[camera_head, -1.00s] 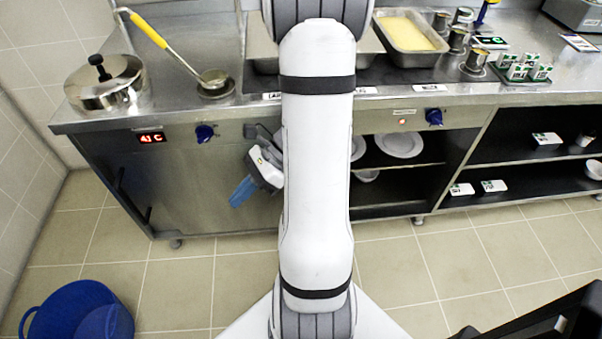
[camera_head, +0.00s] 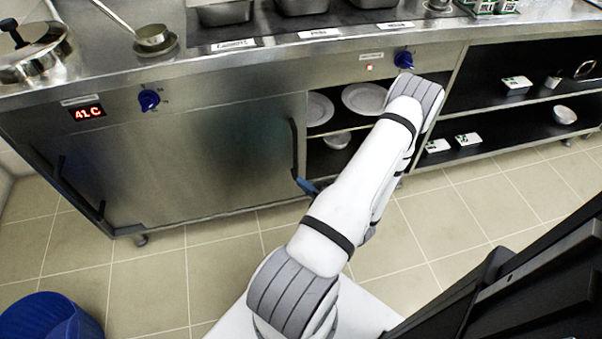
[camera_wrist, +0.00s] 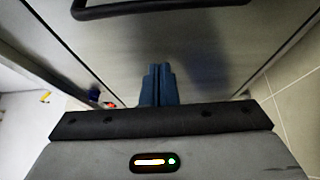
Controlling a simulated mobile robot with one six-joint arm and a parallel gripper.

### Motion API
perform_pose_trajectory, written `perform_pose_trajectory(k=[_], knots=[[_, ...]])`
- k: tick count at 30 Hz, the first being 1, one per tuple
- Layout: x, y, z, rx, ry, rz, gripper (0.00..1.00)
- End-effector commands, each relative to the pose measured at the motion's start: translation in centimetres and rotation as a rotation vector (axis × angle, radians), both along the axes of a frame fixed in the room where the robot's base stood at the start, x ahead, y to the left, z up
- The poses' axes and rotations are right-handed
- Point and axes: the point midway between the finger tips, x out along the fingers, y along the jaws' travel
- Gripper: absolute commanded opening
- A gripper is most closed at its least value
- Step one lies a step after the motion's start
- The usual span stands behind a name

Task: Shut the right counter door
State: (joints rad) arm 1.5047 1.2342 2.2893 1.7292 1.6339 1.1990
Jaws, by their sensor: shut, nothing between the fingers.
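The right counter door seems to be the steel panel (camera_head: 235,155) with a dark upright handle (camera_head: 294,148) near its right edge. Right of it the counter is open, showing plates on a shelf. In the wrist view a steel panel (camera_wrist: 215,60) fills the middle, with a black bar handle (camera_wrist: 150,8) across the top. My gripper (camera_head: 304,186) is at the lower end of the handle, its blue fingertips partly visible. In the wrist view the blue fingers (camera_wrist: 158,75) are together and empty, pointing at the panel. I cannot tell whether they touch the panel or the handle.
Plates (camera_head: 364,98) and a bowl (camera_head: 337,139) sit inside the open compartment, behind my arm. Open shelves (camera_head: 500,135) stand further right. A blue tub (camera_head: 45,318) is on the floor at lower left. Tiled floor before the counter is clear.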

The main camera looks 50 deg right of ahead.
Motion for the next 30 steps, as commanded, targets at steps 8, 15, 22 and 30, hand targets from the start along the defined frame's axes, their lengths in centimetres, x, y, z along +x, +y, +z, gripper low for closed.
perform_pose_trajectory(k=[8, 15, 22, 30], knots=[[4.4, -0.2, 0.0, -0.006, 0.0, 0.012, 0.0], [8.3, -0.6, 0.0, -0.007, 0.0, 0.012, 0.0], [8.6, -2.7, 0.0, -0.008, -0.002, 0.003, 0.0], [7.8, -4.3, 0.1, -0.006, 0.0, 0.008, 0.0]])
